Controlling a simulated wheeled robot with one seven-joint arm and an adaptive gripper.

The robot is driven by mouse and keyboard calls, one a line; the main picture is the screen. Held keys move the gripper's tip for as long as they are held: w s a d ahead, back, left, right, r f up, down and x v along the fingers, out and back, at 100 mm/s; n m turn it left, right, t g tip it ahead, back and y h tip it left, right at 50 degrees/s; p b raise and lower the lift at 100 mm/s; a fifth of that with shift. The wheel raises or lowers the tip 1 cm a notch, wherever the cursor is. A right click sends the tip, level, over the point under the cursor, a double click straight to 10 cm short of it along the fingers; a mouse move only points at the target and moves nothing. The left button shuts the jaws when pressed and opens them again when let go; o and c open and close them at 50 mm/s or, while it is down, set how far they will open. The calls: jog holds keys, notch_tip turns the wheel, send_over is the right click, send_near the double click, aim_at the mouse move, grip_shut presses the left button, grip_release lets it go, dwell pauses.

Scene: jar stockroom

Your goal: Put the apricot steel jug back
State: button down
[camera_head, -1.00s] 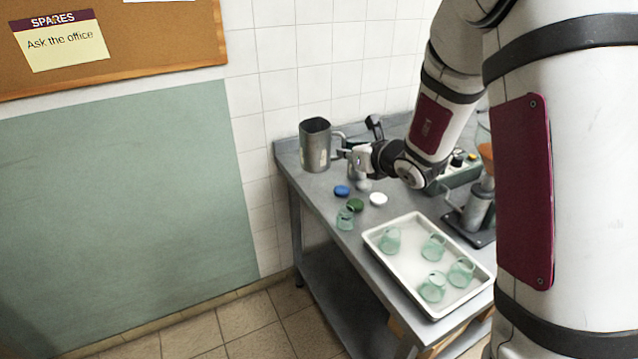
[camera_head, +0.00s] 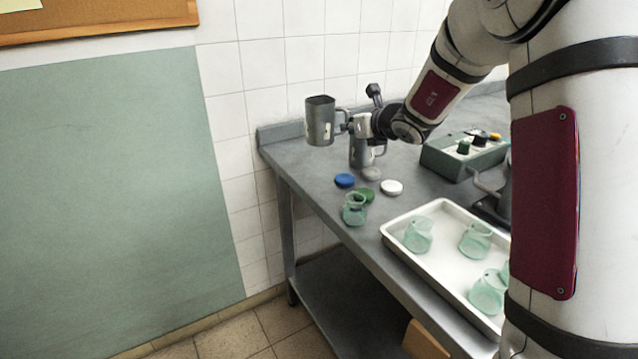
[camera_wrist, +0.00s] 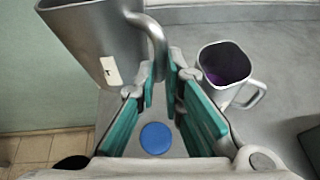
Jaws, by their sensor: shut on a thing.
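My gripper (camera_head: 346,125) is shut on the handle of a grey steel jug (camera_head: 320,122). The jug hangs upright, apparently above the left end of the steel bench (camera_head: 318,192). In the wrist view the held jug (camera_wrist: 95,40) is at the upper left, with its handle between the teal pads of my gripper (camera_wrist: 160,82) and a small pale label on its side. Its inside colour is not clear, and I see no apricot on it. A second steel jug (camera_head: 360,153) stands on the bench behind my gripper; the wrist view shows it (camera_wrist: 224,95) with a purple inside.
Blue (camera_head: 344,180), green (camera_head: 365,194) and white (camera_head: 391,187) lids lie on the bench near a green glass jar (camera_head: 355,211). A white tray (camera_head: 408,252) holds several glass jars. A green control box (camera_head: 440,160) stands farther right. Tiled wall rises behind the bench.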

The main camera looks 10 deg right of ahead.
jog(key=shift+w+d+f+b, duration=0.1)
jog(key=shift+f+b, duration=0.4)
jog(key=shift+f, duration=2.05)
jog(key=shift+w+f+b, duration=0.1)
jog(key=shift+f+b, duration=0.4)
jog(key=shift+f, duration=2)
jog(key=shift+f, duration=0.15)
jog(key=c, duration=1.9)
grip_release()
jog(key=shift+o, duration=1)
